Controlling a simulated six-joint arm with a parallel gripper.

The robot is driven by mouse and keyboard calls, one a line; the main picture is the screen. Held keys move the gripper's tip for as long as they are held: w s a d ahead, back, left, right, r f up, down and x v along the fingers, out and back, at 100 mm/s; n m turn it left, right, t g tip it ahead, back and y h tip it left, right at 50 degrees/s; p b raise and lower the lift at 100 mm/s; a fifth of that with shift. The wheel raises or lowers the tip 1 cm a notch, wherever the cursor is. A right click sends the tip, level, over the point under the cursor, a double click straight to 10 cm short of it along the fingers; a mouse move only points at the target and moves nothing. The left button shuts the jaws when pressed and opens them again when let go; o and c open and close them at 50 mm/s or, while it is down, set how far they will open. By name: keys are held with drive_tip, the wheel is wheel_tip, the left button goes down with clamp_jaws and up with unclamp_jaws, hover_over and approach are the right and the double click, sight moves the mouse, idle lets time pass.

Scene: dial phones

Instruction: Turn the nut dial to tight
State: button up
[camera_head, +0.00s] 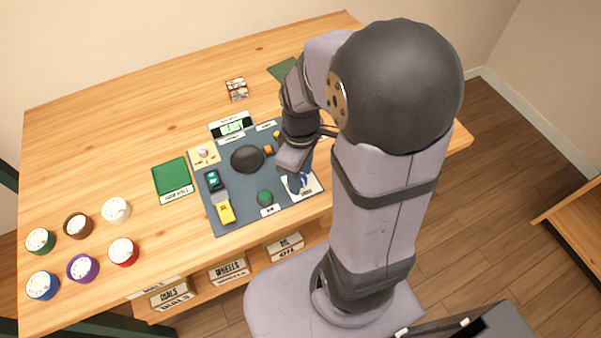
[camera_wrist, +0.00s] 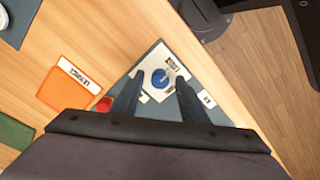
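A blue dial (camera_head: 299,183) on a white labelled plate (camera_head: 312,188) sits at the front right corner of the dark blue-grey board. It is probably the nut dial, but the plate's words are too small to read. In the wrist view the blue dial (camera_wrist: 158,78) lies on its white plate (camera_wrist: 149,61), beyond and between the fingertips. My gripper (camera_wrist: 157,88) is open and empty, its two dark fingers spread apart. In the head view my gripper (camera_head: 293,168) is over the dial and partly hides it. I cannot tell whether the fingers touch it.
The board (camera_head: 240,190) also carries a black dome (camera_head: 247,159), a green knob (camera_head: 265,197) and a yellow toy vehicle (camera_head: 225,211). A green square (camera_head: 171,175) lies left of it. Several coloured phone dials (camera_head: 82,268) stand at the table's left. The table's back left is clear.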

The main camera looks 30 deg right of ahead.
clamp_jaws()
